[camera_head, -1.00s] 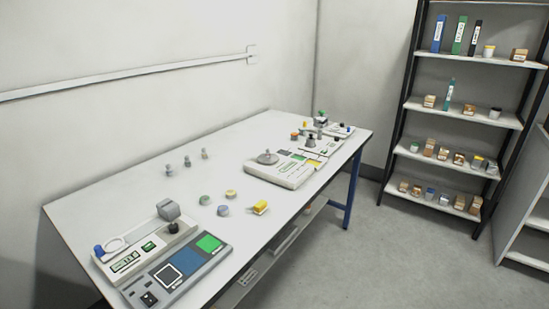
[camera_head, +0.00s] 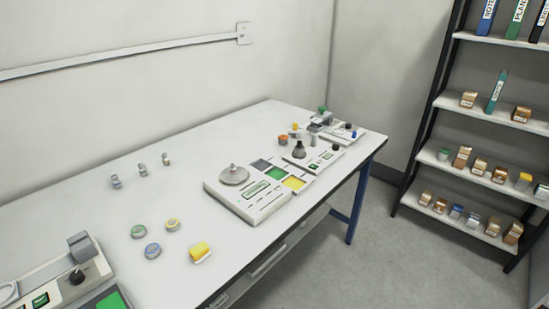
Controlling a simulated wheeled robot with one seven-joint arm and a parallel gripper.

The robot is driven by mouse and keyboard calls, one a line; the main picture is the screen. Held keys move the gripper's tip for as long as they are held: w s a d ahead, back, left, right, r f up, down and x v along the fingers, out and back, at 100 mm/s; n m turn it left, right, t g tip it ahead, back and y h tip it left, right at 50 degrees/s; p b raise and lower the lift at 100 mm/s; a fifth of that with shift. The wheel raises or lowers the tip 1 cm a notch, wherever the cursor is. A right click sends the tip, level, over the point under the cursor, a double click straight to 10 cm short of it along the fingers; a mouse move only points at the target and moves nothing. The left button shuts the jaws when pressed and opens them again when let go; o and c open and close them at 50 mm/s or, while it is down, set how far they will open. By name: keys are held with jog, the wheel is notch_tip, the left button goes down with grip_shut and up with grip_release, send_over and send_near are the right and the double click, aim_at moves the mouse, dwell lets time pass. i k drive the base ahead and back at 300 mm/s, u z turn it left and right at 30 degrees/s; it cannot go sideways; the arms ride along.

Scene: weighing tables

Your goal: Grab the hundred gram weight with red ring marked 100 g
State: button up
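The weighing table (camera_head: 110,220) fills the middle of the view. Three small grey knobbed weights, the near one (camera_head: 115,182), the middle one (camera_head: 142,170) and the far one (camera_head: 166,159), stand in a row toward its wall side. Three low round pieces lie nearer the front: one with green (camera_head: 138,231), one with blue (camera_head: 152,251) and one with yellow (camera_head: 173,225). A small orange-red piece (camera_head: 283,140) stands farther back. I cannot make out a red ring or a 100 g mark on any piece. My gripper is not in view.
A white scale (camera_head: 245,208) with a round pan and coloured pads stands mid-table. A yellow block (camera_head: 200,252) lies near the front edge. Another device (camera_head: 65,285) is cut off at lower left. A loaded shelf (camera_head: 470,165) stands right, with clear floor (camera_head: 330,270) before it.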

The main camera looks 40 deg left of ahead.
aim_at(232, 169)
jog(key=u, duration=0.5)
jog(key=i, duration=1.15)
jog(key=u, duration=0.85)
